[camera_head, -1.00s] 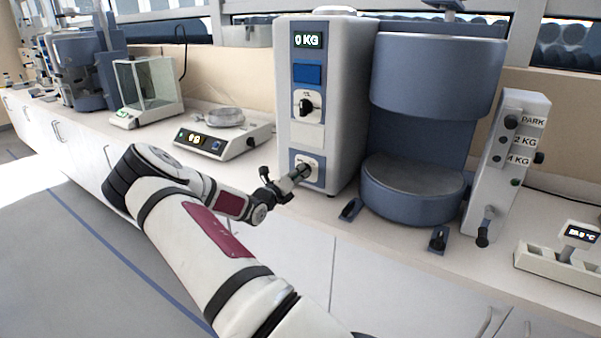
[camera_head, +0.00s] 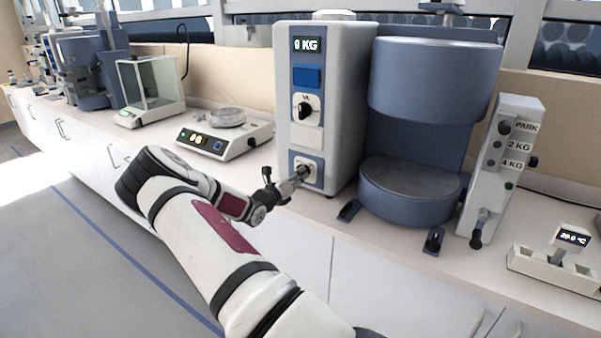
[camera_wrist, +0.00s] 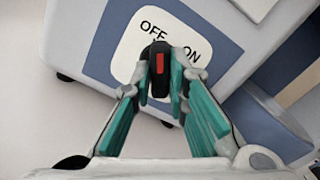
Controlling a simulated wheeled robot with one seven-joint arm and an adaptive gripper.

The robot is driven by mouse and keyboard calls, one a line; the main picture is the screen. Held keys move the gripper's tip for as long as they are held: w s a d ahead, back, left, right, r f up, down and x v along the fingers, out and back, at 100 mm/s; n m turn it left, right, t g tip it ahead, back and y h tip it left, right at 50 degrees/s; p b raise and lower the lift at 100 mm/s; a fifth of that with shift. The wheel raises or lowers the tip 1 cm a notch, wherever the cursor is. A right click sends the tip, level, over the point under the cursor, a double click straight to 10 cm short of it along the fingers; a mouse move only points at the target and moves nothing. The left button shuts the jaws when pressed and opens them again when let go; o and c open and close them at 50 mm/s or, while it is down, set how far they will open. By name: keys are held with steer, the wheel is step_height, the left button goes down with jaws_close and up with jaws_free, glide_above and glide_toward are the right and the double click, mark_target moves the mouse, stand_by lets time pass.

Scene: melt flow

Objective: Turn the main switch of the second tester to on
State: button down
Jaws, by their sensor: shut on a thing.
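The tester (camera_head: 350,90) is a tall white and blue machine with a lit "0 KG" display. Its main switch is a black knob with a red mark (camera_wrist: 159,62) on a white plate (camera_wrist: 135,52) low on the front. The plate reads OFF and ON in the wrist view. The red mark lies upright in that view, pointing between the two words; its exact setting is hard to tell. My gripper (camera_wrist: 160,82) is shut on the knob, with green finger pads on both sides. In the head view my gripper (camera_head: 300,176) meets the lower panel, hiding most of the switch.
A second rotary knob (camera_head: 305,108) sits higher on the tester's front. A hotplate-like scale (camera_head: 222,138) and a glass-sided balance (camera_head: 150,90) stand to the left. A weight-selector post (camera_head: 505,165) stands right. The counter's front edge lies below my gripper.

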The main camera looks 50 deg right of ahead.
steer(key=shift+m+p, duration=1.15)
steer(key=shift+m, duration=0.25)
steer(key=shift+m+p, duration=0.95)
steer(key=shift+m, duration=0.35)
steer(key=shift+w+a, duration=0.1)
